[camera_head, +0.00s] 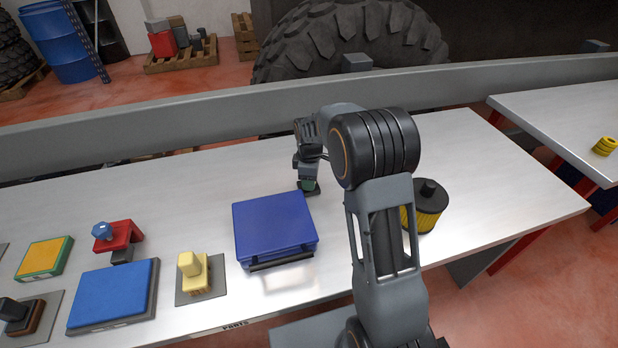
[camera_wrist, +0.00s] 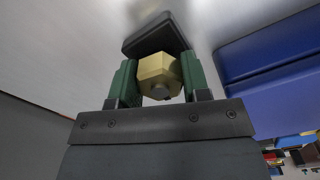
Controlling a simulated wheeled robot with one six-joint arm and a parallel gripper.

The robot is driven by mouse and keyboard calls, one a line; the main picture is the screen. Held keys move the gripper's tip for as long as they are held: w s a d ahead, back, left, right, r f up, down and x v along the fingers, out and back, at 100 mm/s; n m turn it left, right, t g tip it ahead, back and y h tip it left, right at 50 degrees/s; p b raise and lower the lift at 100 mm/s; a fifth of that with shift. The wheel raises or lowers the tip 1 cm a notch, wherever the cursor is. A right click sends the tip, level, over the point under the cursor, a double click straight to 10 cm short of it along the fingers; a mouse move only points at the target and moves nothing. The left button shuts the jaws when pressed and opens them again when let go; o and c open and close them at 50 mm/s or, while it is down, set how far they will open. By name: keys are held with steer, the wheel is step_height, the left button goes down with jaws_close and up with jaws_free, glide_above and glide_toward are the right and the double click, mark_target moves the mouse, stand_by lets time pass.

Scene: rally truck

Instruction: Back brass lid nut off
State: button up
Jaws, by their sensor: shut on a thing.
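The brass lid nut (camera_wrist: 157,70) is a hexagonal brass-coloured piece with a grey stub at its centre. In the wrist view it sits between the two green fingers of my gripper (camera_wrist: 155,82), which are shut on its sides. A dark block (camera_wrist: 157,34) lies just beyond the nut; I cannot tell whether they touch. In the head view my gripper (camera_head: 307,183) is low over the bench, behind the blue case. The nut is hidden there.
The blue case (camera_head: 274,222) stands close beside my gripper on the metal bench (camera_head: 420,285). A yellow-black filter (camera_head: 429,207) stands right of my arm. A yellow part (camera_head: 194,275), a blue box (camera_head: 113,296) and a red part (camera_head: 119,236) are at left.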

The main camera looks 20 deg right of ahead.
steer(key=n, duration=0.5)
steer(key=shift+s+f+n, duration=0.15)
steer(key=shift+f+n, duration=0.1)
steer(key=shift+n, duration=0.15)
stand_by(0.5)
steer(key=o, duration=0.9)
steer(key=shift+r, duration=0.15)
steer(key=shift+o, duration=0.2)
step_height(320, 180, up, 14)
steer(key=p, duration=0.1)
